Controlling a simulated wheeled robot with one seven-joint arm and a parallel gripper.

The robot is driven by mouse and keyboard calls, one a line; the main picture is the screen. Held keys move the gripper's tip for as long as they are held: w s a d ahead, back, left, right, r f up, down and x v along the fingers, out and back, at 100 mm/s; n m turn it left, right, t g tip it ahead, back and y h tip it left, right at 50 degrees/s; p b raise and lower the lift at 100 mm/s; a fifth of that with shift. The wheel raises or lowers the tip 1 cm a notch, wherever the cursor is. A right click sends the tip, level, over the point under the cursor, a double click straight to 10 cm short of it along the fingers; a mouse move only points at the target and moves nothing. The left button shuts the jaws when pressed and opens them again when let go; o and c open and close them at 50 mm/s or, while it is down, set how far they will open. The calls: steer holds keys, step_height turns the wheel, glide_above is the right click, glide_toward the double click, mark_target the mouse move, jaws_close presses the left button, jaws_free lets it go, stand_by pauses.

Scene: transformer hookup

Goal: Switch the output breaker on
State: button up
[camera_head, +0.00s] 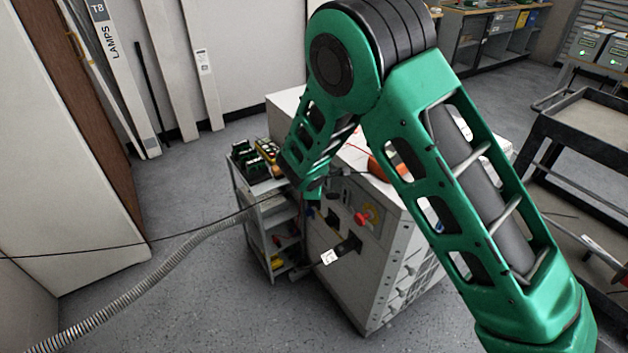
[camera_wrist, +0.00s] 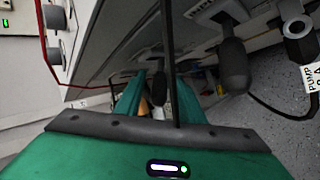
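The transformer cabinet (camera_head: 338,286) is a light grey box with a control panel on its near face. The panel carries a red knob (camera_head: 366,217) and a black plug (camera_head: 349,245) with a white tag. The output breaker cannot be picked out for certain; my arm covers the panel's upper left.
A grey shelf cart (camera_head: 256,222) with tools stands left of the cabinet. A corrugated hose (camera_head: 160,275) and a thin black cable cross the left side. A dark cart (camera_head: 590,125) stands at right. In the wrist view, a black plug (camera_wrist: 233,65) and a tagged cable are close by.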

steer(key=v, duration=1)
steer(key=shift+s+r, duration=0.1)
steer(key=shift+s, duration=0.05)
